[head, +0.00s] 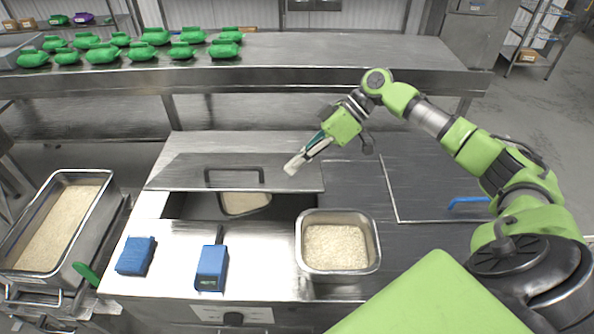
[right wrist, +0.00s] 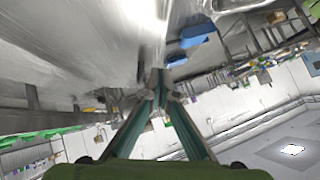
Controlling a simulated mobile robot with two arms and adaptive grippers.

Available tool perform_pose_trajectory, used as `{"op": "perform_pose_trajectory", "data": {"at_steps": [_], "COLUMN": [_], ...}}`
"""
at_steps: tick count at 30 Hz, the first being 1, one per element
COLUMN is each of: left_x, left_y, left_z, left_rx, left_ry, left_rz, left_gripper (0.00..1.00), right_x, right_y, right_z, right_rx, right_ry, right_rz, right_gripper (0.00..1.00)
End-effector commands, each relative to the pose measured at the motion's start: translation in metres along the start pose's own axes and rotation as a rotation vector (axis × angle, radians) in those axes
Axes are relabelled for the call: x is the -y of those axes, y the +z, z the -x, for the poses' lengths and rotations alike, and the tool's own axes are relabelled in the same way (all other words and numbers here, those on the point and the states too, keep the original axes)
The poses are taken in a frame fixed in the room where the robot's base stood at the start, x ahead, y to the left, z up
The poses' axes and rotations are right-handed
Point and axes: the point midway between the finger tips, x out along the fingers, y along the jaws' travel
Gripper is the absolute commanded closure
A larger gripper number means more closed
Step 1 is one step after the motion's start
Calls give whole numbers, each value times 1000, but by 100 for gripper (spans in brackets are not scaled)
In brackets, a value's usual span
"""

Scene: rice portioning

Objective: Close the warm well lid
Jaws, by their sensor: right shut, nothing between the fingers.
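The warm well lid (head: 280,178) is a flat steel panel with a dark bar handle. It lies over the back of the well (head: 185,206), and a gap stays open along its front. Inside the gap a pan of rice (head: 244,203) shows in part. My right gripper (head: 291,169) is shut and empty, above the right part of the lid and to the right of the handle. Whether the fingertips touch the lid I cannot tell. In the right wrist view the fingers (right wrist: 158,80) meet at their tips. My left gripper is not in view.
A steel pan of rice (head: 302,250) stands on the counter right of the gap. A blue box (head: 211,268) and a blue sponge-like block (head: 136,256) lie in front. A larger rice pan (head: 100,196) is at left. Green packs (head: 103,54) line the back shelf.

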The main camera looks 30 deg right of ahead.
Motion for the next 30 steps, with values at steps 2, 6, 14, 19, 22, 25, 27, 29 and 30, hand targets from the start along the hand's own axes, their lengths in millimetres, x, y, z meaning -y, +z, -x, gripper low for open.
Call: {"op": "perform_pose_trajectory", "data": {"at_steps": [2,6,14,19,22,25,27,29,30], "left_x": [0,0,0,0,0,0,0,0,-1], "left_y": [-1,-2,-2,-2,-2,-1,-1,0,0], "left_z": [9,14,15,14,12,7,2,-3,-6], "left_rx": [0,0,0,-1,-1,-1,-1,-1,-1], "left_ry": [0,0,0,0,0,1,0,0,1], "left_rz": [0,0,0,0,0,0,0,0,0], "left_gripper": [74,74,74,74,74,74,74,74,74], "right_x": [1,0,-1,-1,-1,-1,0,0,0], "right_y": [11,21,27,27,30,40,47,53,58], "right_z": [-6,-17,-23,-23,-25,-33,-41,-47,-52], "right_rx": [5,3,1,1,3,6,6,7,6], "right_ry": [0,1,2,3,8,32,56,77,88], "right_rz": [-7,-5,-4,-4,1,23,48,70,82], "right_gripper": [100,100,100,100,100,100,100,100,100]}}
